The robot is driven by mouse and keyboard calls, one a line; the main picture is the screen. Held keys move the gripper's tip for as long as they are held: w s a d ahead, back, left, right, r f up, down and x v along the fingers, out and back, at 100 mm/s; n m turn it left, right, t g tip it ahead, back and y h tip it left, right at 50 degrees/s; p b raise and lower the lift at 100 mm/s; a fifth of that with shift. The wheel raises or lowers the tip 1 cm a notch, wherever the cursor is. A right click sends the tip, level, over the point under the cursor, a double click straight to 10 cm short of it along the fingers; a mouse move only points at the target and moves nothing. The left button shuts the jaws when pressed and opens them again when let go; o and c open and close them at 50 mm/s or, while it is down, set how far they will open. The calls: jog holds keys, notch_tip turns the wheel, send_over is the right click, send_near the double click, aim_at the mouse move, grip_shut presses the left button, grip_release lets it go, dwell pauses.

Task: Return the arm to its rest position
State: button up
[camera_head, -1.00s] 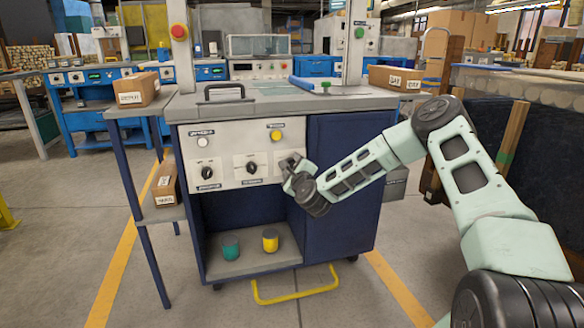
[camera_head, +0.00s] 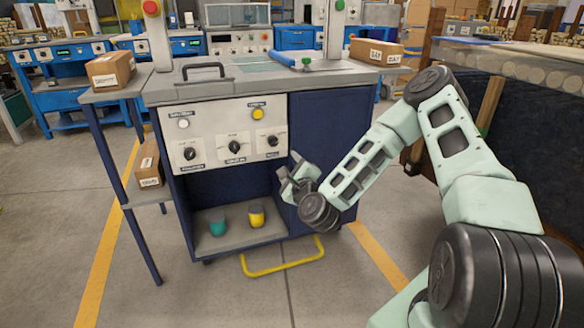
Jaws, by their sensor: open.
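My arm reaches in from the right of the head view, folded at a raised elbow. My gripper (camera_head: 290,183) is at its end, open and empty, in front of the right side of the workstation (camera_head: 340,140). It is below and to the right of the control panel (camera_head: 211,150) and appears apart from it. The panel carries three black knobs, the rightmost knob (camera_head: 272,141) being nearest my gripper. A white button (camera_head: 183,124) and a lit yellow button (camera_head: 258,114) sit above the knobs.
A teal cup (camera_head: 217,226) and a yellow cup (camera_head: 256,215) stand on the lower shelf. A yellow floor handle (camera_head: 284,268) sticks out in front. Cardboard boxes (camera_head: 112,70) sit on the left side table. A dark bin (camera_head: 535,140) with wood stands right. The floor in front is clear.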

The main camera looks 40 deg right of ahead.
jog(key=shift+v, duration=1)
jog(key=a+n+g+y, duration=0.3)
jog(key=a+n+y, duration=0.75)
jog(key=a, duration=0.55)
jog(key=s+a+r+n+g+h, duration=0.2)
jog(key=s+a+n+g, duration=1)
jog(key=s+n, duration=0.55)
jog(key=s+r+n+g+h, duration=0.1)
jog(key=s+r+n, duration=0.15)
jog(key=s, duration=0.25)
jog(key=s+d+r+n+g+h, duration=0.1)
jog(key=s+r+n, duration=0.15)
jog(key=s, duration=0.35)
jog(key=s+r+n+h, duration=0.1)
jog(key=s+r+n, duration=0.15)
jog(key=s, duration=0.25)
notch_tip(320, 180, up, 31)
jog(key=p, duration=3.2)
jog(key=shift+w, duration=0.15)
